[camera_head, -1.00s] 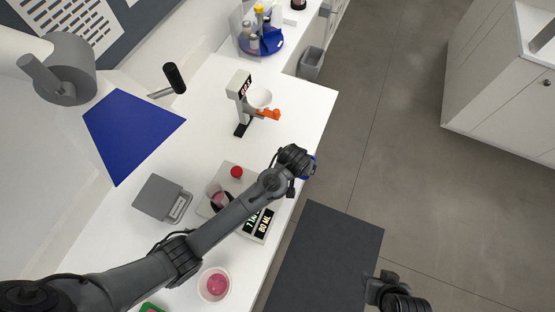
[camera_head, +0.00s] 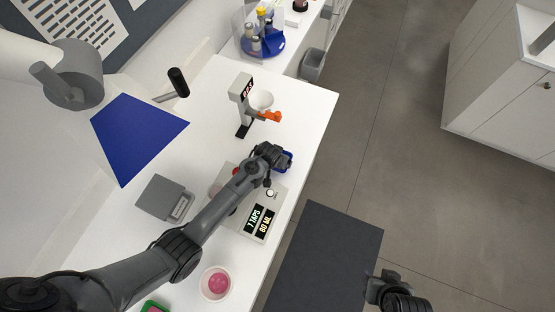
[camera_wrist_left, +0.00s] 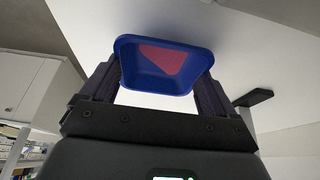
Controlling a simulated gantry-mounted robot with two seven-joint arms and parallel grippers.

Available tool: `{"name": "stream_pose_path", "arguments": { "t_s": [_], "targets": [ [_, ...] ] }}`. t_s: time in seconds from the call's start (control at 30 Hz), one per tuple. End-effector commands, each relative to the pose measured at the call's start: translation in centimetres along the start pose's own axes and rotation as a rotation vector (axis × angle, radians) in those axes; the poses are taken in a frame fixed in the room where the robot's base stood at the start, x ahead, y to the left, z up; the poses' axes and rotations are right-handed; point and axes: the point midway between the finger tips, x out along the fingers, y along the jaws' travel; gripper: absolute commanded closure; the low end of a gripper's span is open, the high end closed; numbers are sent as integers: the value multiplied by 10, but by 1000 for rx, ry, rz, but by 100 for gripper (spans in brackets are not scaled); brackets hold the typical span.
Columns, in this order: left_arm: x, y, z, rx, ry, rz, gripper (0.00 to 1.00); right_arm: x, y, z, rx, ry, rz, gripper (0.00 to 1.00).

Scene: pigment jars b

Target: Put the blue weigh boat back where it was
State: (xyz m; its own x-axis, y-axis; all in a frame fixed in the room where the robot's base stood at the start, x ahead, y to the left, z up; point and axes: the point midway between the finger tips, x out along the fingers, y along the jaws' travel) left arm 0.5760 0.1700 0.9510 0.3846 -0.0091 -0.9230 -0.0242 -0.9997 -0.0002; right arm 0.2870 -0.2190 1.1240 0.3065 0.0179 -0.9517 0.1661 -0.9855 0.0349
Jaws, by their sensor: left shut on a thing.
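The blue weigh boat (camera_wrist_left: 165,84) is between the two fingers of my left gripper in the left wrist view, with a red-pink patch on its inside floor. In the head view a blue edge of the boat (camera_head: 285,160) shows beyond my left gripper (camera_head: 277,157), which is over the bench near its right edge. My left gripper is shut on the boat. Most of the boat is hidden by the gripper in the head view. My right gripper (camera_head: 384,282) is away from the bench, above the dark floor mat; its fingers are too unclear to tell.
A device with a digital display (camera_head: 257,222) lies under my left arm, with a red item (camera_head: 237,171) partly hidden. A stand with a white funnel (camera_head: 263,99) and orange part is beyond. A grey scale (camera_head: 163,196) and a bowl with pink contents (camera_head: 216,284) are nearer. Bare bench lies right of the stand.

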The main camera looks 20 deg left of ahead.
Motion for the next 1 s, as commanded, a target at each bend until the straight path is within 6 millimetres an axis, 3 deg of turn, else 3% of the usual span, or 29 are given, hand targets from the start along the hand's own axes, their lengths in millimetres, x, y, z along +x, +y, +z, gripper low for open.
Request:
{"name": "stream_pose_path", "arguments": {
  "t_s": [0.5, 0.53, 0.57, 1.0],
  "targets": [
    [10, 0, 5, 0, 0, 0, 41, 2, -1, 0, 5, 0, -4, 57],
    [9, 0, 4, 0, 0, 0, 7, 1, -1, 0, 5, 0, -4, 57],
    [9, 0, 4, 0, 0, 0, 2, 1, -1, 0, 5, 0, -4, 57],
    [0, 0, 2, 0, 2, 1, 0, -1, 1, 0, -3, -1, 2, 57]
  ]
}}
